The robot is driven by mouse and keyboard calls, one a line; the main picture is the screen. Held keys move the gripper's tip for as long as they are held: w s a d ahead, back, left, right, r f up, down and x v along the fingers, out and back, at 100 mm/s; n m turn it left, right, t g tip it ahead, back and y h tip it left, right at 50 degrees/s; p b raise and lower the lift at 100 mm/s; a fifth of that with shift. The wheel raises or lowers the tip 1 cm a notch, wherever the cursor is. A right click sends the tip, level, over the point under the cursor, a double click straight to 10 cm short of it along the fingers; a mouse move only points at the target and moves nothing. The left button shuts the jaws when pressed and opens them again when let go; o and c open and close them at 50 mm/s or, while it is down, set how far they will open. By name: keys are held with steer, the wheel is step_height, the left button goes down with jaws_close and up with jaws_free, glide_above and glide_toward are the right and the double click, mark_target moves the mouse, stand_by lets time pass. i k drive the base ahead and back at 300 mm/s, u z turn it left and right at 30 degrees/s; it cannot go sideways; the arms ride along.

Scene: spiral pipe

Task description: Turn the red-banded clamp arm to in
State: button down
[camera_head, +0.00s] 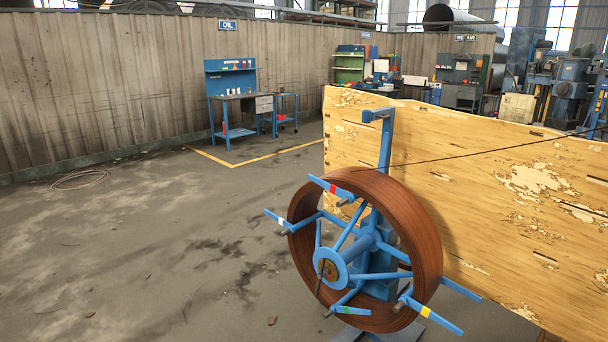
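The red-banded clamp arm (321,182) is a flat blue bar with a red band, at the top of a blue spoked reel. It slants down to the right across the near upper edge of the brown coil (425,235). Other blue clamp arms carry a white band (281,221) at the left, a yellow band (425,311) at the lower right and a green band (345,310) at the bottom. The reel hub (330,268) is a blue disc at the near side. My gripper is not in view.
A blue post (387,145) stands behind the coil. A thin line runs from the coil to the right, past a large peeling wooden panel (480,170) close behind the reel. The concrete floor (130,260) at the left is open. Workbenches (240,108) stand far back.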

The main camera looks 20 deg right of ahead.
mark_target(339, 192)
steer(key=u, duration=0.4)
steer(key=i, duration=0.65)
steer(key=u, duration=0.7)
steer(key=i, duration=0.5)
steer(key=u, duration=0.2)
